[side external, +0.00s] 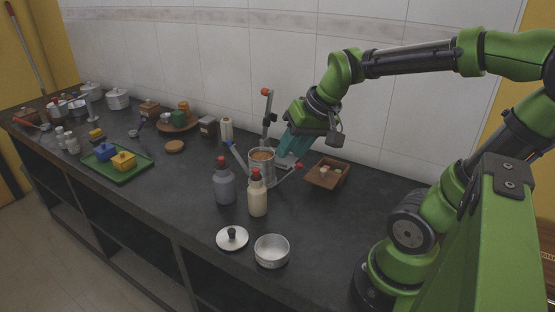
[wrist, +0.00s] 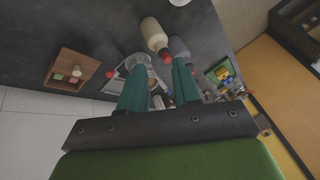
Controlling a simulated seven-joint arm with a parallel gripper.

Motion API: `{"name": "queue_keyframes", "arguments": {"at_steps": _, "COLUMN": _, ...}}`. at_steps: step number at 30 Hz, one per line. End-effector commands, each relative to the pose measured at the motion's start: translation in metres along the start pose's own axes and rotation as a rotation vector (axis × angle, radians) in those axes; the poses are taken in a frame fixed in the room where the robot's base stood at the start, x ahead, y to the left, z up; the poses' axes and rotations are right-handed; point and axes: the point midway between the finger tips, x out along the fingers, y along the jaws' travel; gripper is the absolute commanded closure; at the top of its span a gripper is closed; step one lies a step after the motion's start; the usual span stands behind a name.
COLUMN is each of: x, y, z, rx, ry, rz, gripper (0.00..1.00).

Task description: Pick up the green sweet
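A wooden box (side external: 328,182) stands on the dark counter to the right of my gripper; it also shows at the left of the wrist view (wrist: 65,60). A small green piece (wrist: 74,80), which looks like the green sweet, lies in it near a pink piece (wrist: 59,77) and a pale round item (wrist: 84,72). In the side view the pieces are tiny. My gripper (side external: 284,155) has teal fingers and hangs near the metal canister (side external: 262,168), apart from the box. In the wrist view the fingers (wrist: 159,66) are spread, and I see nothing held between them.
A grey bottle (side external: 224,187) and a cream bottle (side external: 257,199) stand in front of the canister. A lever device with red knobs (side external: 268,118) stands behind it. A lid (side external: 232,238) and an open pot (side external: 272,251) lie near the front edge. Counter right of the box is clear.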

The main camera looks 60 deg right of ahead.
Motion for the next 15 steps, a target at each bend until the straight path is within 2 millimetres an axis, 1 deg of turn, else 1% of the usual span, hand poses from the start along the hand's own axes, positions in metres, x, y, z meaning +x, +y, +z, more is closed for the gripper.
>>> {"name": "queue_keyframes", "arguments": {"at_steps": 1, "x": 0.008, "y": 0.022, "z": -0.022, "rx": 0.03, "ry": -0.028, "rz": 0.052, "gripper": 0.68}}
{"name": "queue_keyframes", "arguments": {"at_steps": 2, "x": 0.011, "y": 0.035, "z": -0.033, "rx": 0.029, "ry": -0.044, "rz": 0.078, "gripper": 0.68}}
{"name": "queue_keyframes", "arguments": {"at_steps": 3, "x": 0.015, "y": 0.054, "z": -0.047, "rx": 0.026, "ry": -0.069, "rz": 0.11, "gripper": 0.68}}
{"name": "queue_keyframes", "arguments": {"at_steps": 5, "x": 0.02, "y": 0.084, "z": -0.067, "rx": 0.008, "ry": -0.11, "rz": 0.153, "gripper": 0.68}}
{"name": "queue_keyframes", "arguments": {"at_steps": 6, "x": 0.024, "y": 0.106, "z": -0.078, "rx": -0.007, "ry": -0.142, "rz": 0.178, "gripper": 0.68}}
{"name": "queue_keyframes", "arguments": {"at_steps": 8, "x": 0.028, "y": 0.141, "z": -0.092, "rx": -0.042, "ry": -0.194, "rz": 0.208, "gripper": 0.68}}
{"name": "queue_keyframes", "arguments": {"at_steps": 9, "x": 0.031, "y": 0.164, "z": -0.099, "rx": -0.071, "ry": -0.231, "rz": 0.223, "gripper": 0.68}}
{"name": "queue_keyframes", "arguments": {"at_steps": 11, "x": 0.033, "y": 0.199, "z": -0.107, "rx": -0.127, "ry": -0.288, "rz": 0.237, "gripper": 0.68}}
{"name": "queue_keyframes", "arguments": {"at_steps": 12, "x": 0.034, "y": 0.22, "z": -0.112, "rx": -0.173, "ry": -0.325, "rz": 0.24, "gripper": 0.68}}
{"name": "queue_keyframes", "arguments": {"at_steps": 15, "x": 0.033, "y": 0.253, "z": -0.12, "rx": -0.302, "ry": -0.397, "rz": 0.229, "gripper": 0.68}}
